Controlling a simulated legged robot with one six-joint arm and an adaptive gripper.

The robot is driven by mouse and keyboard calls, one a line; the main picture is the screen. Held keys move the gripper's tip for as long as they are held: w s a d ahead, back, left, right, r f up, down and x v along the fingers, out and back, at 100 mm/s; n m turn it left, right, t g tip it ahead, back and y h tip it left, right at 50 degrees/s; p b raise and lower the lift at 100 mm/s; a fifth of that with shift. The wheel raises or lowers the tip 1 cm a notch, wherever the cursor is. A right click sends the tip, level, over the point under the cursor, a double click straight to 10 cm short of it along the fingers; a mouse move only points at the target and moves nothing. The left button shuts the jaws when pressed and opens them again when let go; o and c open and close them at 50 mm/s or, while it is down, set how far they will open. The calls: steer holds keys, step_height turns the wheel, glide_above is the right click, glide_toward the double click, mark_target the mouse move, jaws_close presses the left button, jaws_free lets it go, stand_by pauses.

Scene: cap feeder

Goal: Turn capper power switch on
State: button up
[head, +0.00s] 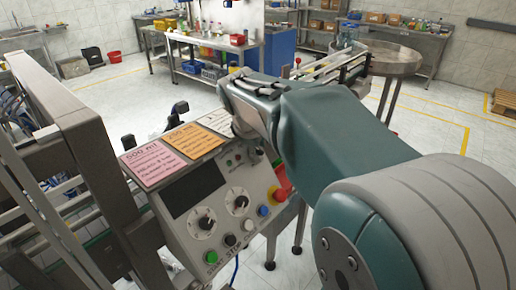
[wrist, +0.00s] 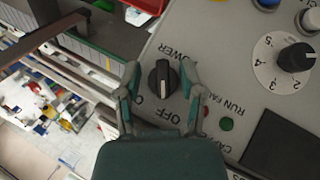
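The capper power switch (wrist: 163,80) is a black rotary knob in the wrist view, with the labels POWER, OFF and a partly covered ON printed upside down around it. The knob's grip bar runs roughly up and down in that view. My gripper (wrist: 160,70) is open, one finger on each side of the knob, with gaps visible between the fingers and the knob. In the head view the capper control panel (head: 215,240) is tilted below my arm. The power switch and my gripper's fingers are hidden there behind my arm.
The panel also carries a red emergency button (head: 278,193), several coloured push buttons and two white dials. Pink (head: 158,163) and orange (head: 193,140) notes lie along its upper edge. A metal frame (head: 85,150) stands close on the left. A round steel table (head: 385,58) stands behind my arm.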

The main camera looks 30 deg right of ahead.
steer(key=shift+a, duration=0.2)
jaws_close()
steer(key=shift+d+r+y, duration=0.1)
steer(key=shift+y, duration=0.2)
steer(key=shift+w+m+g+y, duration=0.1)
steer(key=shift+m+g+y, duration=0.45)
steer(key=shift+m, duration=0.25)
steer(key=m+g+y, duration=0.1)
steer(key=m+y, duration=0.1)
steer(key=shift+d+y, duration=0.15)
steer(key=shift+y, duration=0.2)
steer(key=m+g+y, duration=0.1)
steer(key=m+y, duration=0.2)
steer(key=y, duration=0.1)
steer(key=shift+r+m, duration=0.1)
steer(key=shift+m, duration=0.2)
